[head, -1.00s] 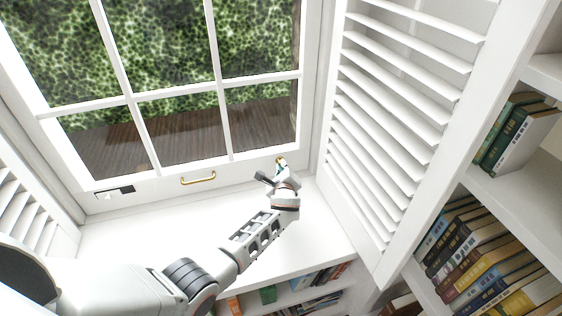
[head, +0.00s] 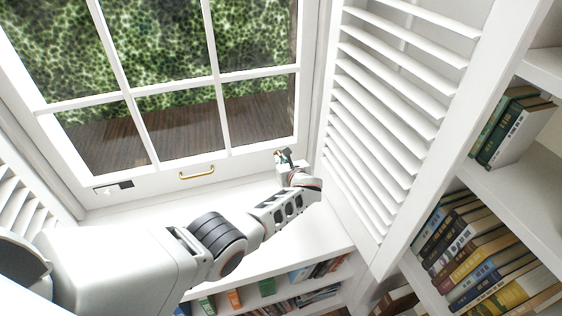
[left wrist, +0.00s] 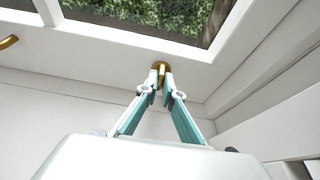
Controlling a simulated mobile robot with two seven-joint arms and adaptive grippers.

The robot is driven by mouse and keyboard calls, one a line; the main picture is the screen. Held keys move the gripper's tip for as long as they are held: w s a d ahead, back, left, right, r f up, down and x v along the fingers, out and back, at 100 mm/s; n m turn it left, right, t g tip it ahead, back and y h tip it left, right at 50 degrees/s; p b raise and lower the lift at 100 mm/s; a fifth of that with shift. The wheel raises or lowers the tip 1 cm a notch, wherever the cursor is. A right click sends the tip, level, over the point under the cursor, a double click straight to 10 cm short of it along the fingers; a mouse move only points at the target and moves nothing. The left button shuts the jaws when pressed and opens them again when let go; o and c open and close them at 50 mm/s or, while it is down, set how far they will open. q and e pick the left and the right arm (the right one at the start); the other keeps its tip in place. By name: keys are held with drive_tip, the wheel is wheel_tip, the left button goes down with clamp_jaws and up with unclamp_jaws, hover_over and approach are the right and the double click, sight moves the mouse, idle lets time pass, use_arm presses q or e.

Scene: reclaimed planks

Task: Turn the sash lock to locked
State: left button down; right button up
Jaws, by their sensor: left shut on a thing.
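The brass sash lock (left wrist: 161,68) sits on the lower rail of the white window sash (left wrist: 110,45), near its right corner. My left gripper (left wrist: 161,80) is shut on the lock's small brass lever, with one fingertip on each side of it. In the head view my left gripper (head: 284,157) is at the right end of the sash's bottom rail and hides most of the lock. I cannot tell from these views exactly how far the lever is turned. My right gripper is not in view.
A louvred shutter (head: 385,110) stands close to the gripper's right. Bookshelves (head: 490,240) fill the right. The white sill is clear.

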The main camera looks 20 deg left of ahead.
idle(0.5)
use_arm(q)
drive_tip(key=c, duration=2.2)
unclamp_jaws()
drive_tip(key=shift+r, duration=5)
